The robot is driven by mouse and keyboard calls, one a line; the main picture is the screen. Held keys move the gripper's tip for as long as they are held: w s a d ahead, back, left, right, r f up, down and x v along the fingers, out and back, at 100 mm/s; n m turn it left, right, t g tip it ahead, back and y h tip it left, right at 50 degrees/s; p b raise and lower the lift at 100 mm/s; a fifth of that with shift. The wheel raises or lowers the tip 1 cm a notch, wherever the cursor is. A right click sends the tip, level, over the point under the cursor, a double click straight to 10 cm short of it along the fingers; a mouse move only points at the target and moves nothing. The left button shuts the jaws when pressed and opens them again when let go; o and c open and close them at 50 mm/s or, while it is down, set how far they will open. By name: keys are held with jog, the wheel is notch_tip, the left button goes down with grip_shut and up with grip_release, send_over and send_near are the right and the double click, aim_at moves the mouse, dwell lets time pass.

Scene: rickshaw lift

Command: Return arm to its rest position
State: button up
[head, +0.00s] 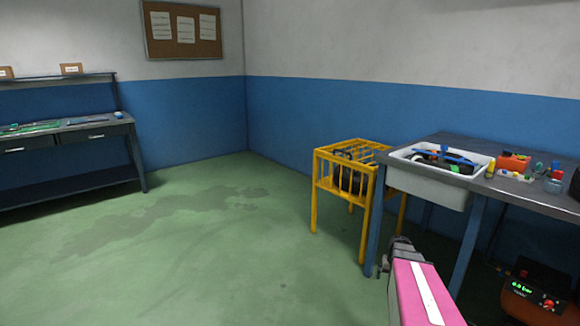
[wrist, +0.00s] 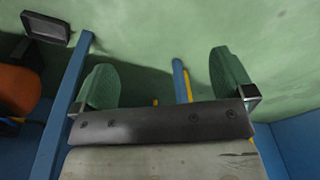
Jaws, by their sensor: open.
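My arm (head: 425,297), pink with a white stripe, reaches in from the bottom of the head view. My gripper (head: 398,252) is at its far end, low in front of the right-hand workbench's blue legs. In the wrist view my gripper (wrist: 160,82) shows two green finger pads spread wide apart. Nothing is between them but green floor and parts of a blue leg and yellow frame farther off. The fingertips are hard to make out in the head view.
A metal workbench (head: 527,197) at right carries a white tub (head: 430,186) of tools and small parts. A yellow cage (head: 340,184) stands beside it. An orange compressor (head: 537,297) sits underneath. Another bench (head: 75,126) stands at left. The middle floor (head: 220,240) is clear.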

jog(key=s+a+r+n, duration=0.1)
jog(key=s+a+r, duration=0.2)
jog(key=a, duration=0.4)
jog(key=s+a+r+n+g, duration=0.1)
jog(key=s+a+r, duration=0.1)
jog(key=s+a, duration=0.3)
jog(key=s+a+r+n, duration=0.1)
jog(key=s+a+r, duration=0.2)
jog(key=a, duration=0.8)
jog(key=shift+s+a+r, duration=0.25)
jog(key=shift+s+r, duration=0.1)
jog(key=shift+s, duration=0.4)
